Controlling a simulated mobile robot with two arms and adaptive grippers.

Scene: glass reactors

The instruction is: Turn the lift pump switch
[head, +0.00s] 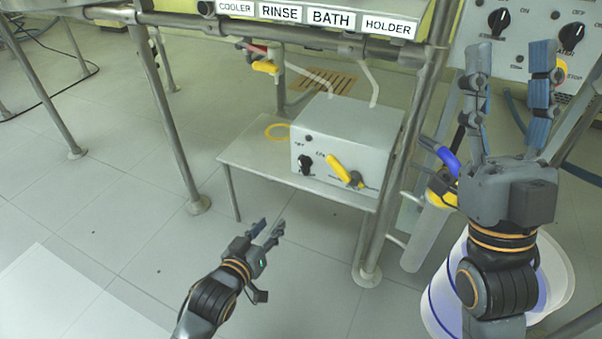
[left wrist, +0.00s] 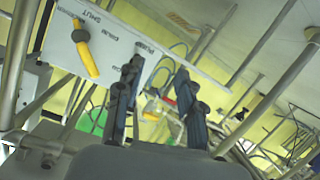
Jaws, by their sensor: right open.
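A grey box (head: 350,130) stands on a low metal shelf (head: 240,160). Its front has a black rotary knob (head: 305,164) at the left and a yellow lever handle (head: 345,171) at the right. The small labels are too blurred to tell which is the lift pump switch. My left gripper (head: 268,229) is open and empty, below and left of the box front, apart from it. In the left wrist view, a yellow handle (left wrist: 86,56) on a labelled panel shows left of the open fingers (left wrist: 157,85). My right gripper (head: 512,60) is open and empty at the right, fingers pointing up.
Another control panel (head: 530,20) with black knobs is at the upper right. A metal frame post (head: 410,140) stands between the box and my right arm. A white bucket (head: 555,275) is at the lower right. Open tiled floor (head: 110,220) lies to the left.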

